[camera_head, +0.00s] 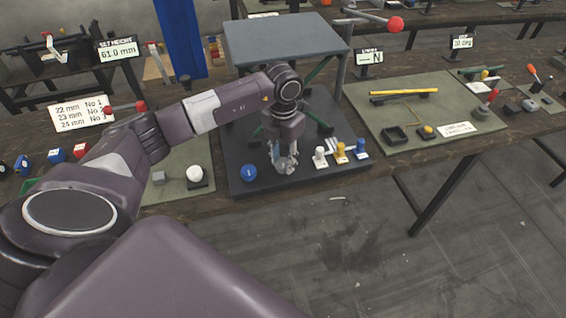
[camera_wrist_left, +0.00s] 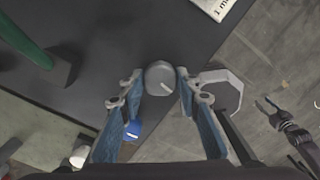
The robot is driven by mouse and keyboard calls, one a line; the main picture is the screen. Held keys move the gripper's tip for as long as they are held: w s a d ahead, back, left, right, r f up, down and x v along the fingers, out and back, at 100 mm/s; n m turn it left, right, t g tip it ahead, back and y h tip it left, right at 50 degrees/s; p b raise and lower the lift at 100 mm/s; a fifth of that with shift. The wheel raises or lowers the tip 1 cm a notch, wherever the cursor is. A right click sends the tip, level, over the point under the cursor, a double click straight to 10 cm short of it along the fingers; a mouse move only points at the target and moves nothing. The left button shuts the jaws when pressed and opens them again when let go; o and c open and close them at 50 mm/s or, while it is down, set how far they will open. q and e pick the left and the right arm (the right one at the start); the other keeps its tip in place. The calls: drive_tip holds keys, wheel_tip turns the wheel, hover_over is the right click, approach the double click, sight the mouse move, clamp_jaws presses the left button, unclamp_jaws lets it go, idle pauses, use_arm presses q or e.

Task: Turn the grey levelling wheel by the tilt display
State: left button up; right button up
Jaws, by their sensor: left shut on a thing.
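The grey wheel (camera_wrist_left: 159,76), round with a pale mark on its face, shows between my left fingers in the left wrist view. My left gripper (camera_wrist_left: 156,82) is shut on it, with a blue-grey finger on each side. In the head view my left gripper (camera_head: 284,165) points down at the front of a dark board, and it hides the wheel there. A small upright display (camera_head: 369,58) stands behind to the right; I cannot tell whether it is the tilt display. A dark shape like my right gripper (camera_wrist_left: 284,117) shows over the floor in the wrist view, too small to judge.
A blue knob (camera_head: 249,173) sits left of my left gripper on the dark board (camera_head: 240,150). White (camera_head: 320,155), yellow (camera_head: 341,152) and blue (camera_head: 361,149) pieces stand close on its right. A grey raised plate (camera_head: 285,40) on green legs is behind. The table's front edge is near.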

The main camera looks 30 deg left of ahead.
sight(283, 163)
use_arm(q)
drive_tip(key=m+b, duration=0.5)
drive_tip(key=m, duration=0.1)
drive_tip(key=shift+f, duration=0.15)
drive_tip(key=m+b, duration=0.2)
drive_tip(key=m, duration=0.1)
drive_tip(key=shift+m, duration=0.4)
drive_tip(key=shift+r+m+b, duration=0.2)
drive_tip(key=shift+m+b, duration=0.75)
drive_tip(key=shift+m, duration=0.45)
drive_tip(key=o, duration=1.2)
drive_tip(key=shift+c, duration=0.2)
wheel_tip(283, 163, up, 12)
